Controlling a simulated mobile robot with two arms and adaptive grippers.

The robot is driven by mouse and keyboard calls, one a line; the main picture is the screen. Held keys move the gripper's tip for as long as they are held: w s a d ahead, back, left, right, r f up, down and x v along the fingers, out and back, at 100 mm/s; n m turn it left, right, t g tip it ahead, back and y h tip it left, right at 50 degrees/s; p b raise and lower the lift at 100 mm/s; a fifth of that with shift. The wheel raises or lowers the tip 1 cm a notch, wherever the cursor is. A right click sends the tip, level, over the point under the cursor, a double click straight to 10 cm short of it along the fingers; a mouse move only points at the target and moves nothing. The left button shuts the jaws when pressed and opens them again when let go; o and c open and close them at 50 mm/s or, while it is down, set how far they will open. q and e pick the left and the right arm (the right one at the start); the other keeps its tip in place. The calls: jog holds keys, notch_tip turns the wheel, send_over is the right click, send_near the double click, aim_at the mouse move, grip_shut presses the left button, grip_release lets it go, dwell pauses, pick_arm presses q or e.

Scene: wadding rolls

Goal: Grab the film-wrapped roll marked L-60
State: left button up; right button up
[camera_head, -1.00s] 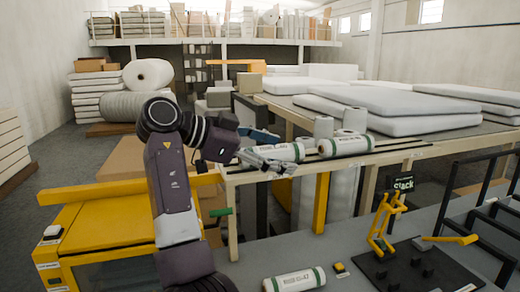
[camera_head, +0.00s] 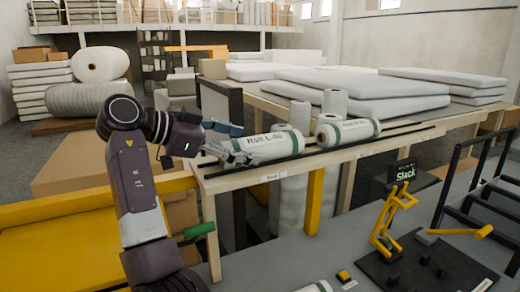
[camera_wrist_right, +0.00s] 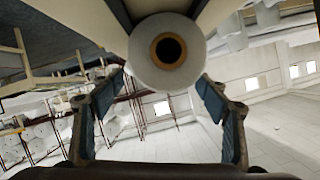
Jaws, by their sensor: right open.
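The white film-wrapped roll marked L-60 (camera_head: 272,145) lies on its side at the left of the wooden rack's dark-railed top, with green bands near its ends. My right gripper (camera_head: 240,143) is open at the roll's left end. In the right wrist view the roll's round end (camera_wrist_right: 141,55) with its brown core faces me, between and just above the spread fingertips (camera_wrist_right: 162,78). Nothing is held, and I cannot tell whether the fingers touch the film. My left gripper is not in view.
A second similar roll (camera_head: 352,132) lies just right of the L-60 roll. Upright white rolls (camera_head: 300,116) stand behind. White slabs (camera_head: 350,98) lie beyond.

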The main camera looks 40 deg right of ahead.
aim_at(262, 145)
jog(key=x, duration=0.2)
jog(key=p+x, duration=0.2)
jog(key=x, duration=0.1)
jog(key=shift+d+r, duration=0.15)
jog(key=shift+d, duration=0.55)
jog(key=shift+c, duration=0.5)
jog(key=c, duration=1.2)
